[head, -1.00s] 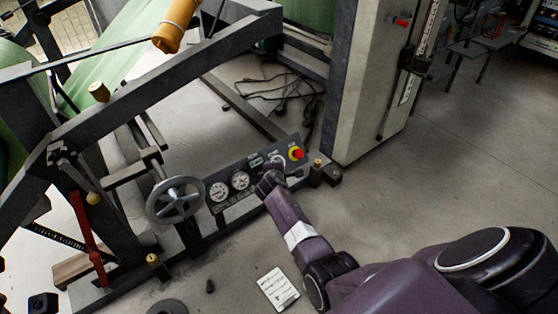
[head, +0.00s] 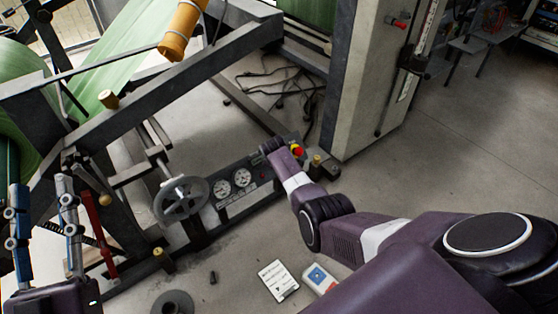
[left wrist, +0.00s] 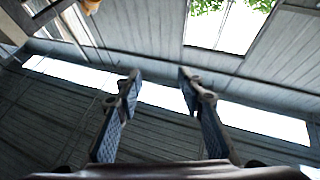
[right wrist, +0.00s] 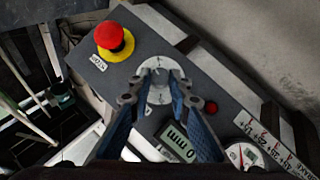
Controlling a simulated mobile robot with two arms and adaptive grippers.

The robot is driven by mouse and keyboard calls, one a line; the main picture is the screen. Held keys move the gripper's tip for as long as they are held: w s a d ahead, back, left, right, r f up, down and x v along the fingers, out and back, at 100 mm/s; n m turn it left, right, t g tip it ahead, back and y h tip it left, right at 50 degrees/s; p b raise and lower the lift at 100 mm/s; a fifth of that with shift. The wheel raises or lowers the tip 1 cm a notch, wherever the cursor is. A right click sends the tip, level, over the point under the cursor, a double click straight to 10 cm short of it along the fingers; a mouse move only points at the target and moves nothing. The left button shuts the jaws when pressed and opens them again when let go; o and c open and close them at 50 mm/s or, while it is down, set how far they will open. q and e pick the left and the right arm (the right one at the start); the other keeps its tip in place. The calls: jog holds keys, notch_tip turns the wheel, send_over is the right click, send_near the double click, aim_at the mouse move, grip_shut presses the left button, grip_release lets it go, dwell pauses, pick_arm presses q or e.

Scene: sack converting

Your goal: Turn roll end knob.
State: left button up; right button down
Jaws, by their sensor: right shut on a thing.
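The control panel (head: 238,190) stands low on the machine frame. In the right wrist view, a small knob on a pale round dial plate (right wrist: 158,94) sits on the grey panel (right wrist: 140,48). My right gripper (right wrist: 161,72) has its blue-padded fingers closed around this knob, and its fingertips hide most of it. In the head view, my right gripper (head: 270,146) is at the panel's far end and covers the knob. My left gripper (head: 42,188) is raised at the left edge. In the left wrist view, its fingers (left wrist: 158,78) are apart, with nothing between them.
A red emergency button (right wrist: 109,35) on a yellow base and a digital display (right wrist: 178,143) are close to the knob. A handwheel (head: 181,200) stands before the gauges. A white card (head: 278,281) and a small boxed device (head: 319,278) lie near my right arm.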

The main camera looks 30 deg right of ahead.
jog(key=shift+d+r+m+y, duration=0.1)
jog(key=shift+d+m+y, duration=0.2)
jog(key=shift+m, duration=0.1)
jog(key=shift+m+g, duration=0.3)
jog(key=shift+m+y, duration=0.3)
jog(key=shift+y, duration=0.1)
jog(key=shift+d+m+g+y+b, duration=0.15)
jog(key=shift+m+g+y+b, duration=0.25)
jog(key=shift+m+y+b, duration=0.45)
pick_arm(q)
jog(key=s+r+t+h, duration=0.1)
jog(key=s+r+t, duration=0.2)
jog(key=s+r, duration=0.1)
jog(key=shift+s+a+r, duration=0.15)
jog(key=shift+a+r, duration=0.15)
jog(key=shift+r, duration=0.25)
pick_arm(e)
jog(key=shift+m, duration=0.35)
jog(key=c, duration=1.8)
grip_release()
pick_arm(q)
jog(key=shift+d, duration=0.1)
